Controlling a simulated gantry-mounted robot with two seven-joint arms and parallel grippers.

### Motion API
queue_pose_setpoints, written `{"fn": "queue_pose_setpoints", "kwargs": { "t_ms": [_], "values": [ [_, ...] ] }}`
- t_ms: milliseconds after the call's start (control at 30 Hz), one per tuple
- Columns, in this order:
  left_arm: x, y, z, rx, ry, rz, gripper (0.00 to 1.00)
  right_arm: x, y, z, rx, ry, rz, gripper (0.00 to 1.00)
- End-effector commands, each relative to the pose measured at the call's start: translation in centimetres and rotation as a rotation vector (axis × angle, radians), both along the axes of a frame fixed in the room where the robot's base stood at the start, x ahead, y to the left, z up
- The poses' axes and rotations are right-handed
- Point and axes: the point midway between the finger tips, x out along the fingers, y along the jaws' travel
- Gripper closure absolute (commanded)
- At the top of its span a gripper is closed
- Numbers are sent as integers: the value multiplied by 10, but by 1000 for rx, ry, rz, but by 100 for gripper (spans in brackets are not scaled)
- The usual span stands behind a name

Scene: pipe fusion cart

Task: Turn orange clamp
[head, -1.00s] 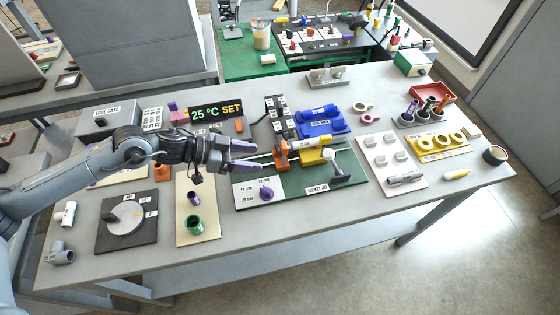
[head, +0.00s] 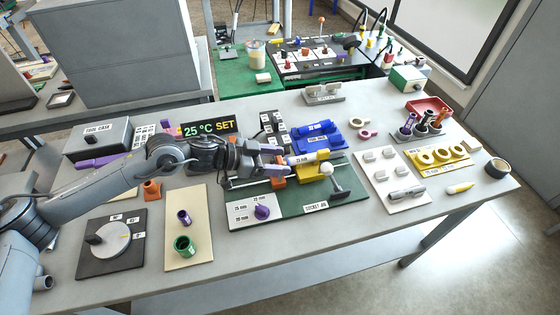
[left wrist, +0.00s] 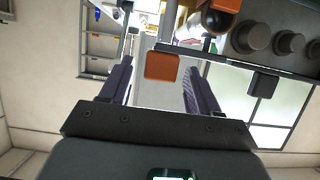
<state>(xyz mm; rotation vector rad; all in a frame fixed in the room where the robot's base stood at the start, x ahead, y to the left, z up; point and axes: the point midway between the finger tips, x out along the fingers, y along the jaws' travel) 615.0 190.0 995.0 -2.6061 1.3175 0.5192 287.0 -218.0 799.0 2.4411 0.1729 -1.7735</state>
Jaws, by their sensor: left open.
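The orange clamp (head: 278,182) stands on the green socket jig board (head: 326,215), partly hidden behind my left gripper (head: 283,160). In the left wrist view, an orange block of the clamp (left wrist: 162,67) shows between and just beyond the two dark fingers of my left gripper (left wrist: 160,82). The fingers are apart, one on each side of the block in that view; I see no contact. A white pipe (head: 308,157) lies in the yellow holder (head: 314,173) to the right of the clamp. My right gripper is not in view.
A black-handled lever (head: 338,190) stands at the board's right. A purple knob (head: 262,212) is at its front left. The beige mat (head: 202,252) holds purple and green fittings.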

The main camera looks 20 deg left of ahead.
Motion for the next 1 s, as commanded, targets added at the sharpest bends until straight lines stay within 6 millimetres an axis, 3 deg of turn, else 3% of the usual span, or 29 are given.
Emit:
{"fn": "queue_pose_setpoints", "kwargs": {
  "t_ms": [467,800,1000],
  "values": [
    [6,-8,-4,0,-1,0,38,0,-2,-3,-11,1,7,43],
    [6,-8,-4,1,-1,0,89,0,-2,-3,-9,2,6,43],
    [6,-9,-3,-1,0,10,90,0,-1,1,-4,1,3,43]
  ]
}}
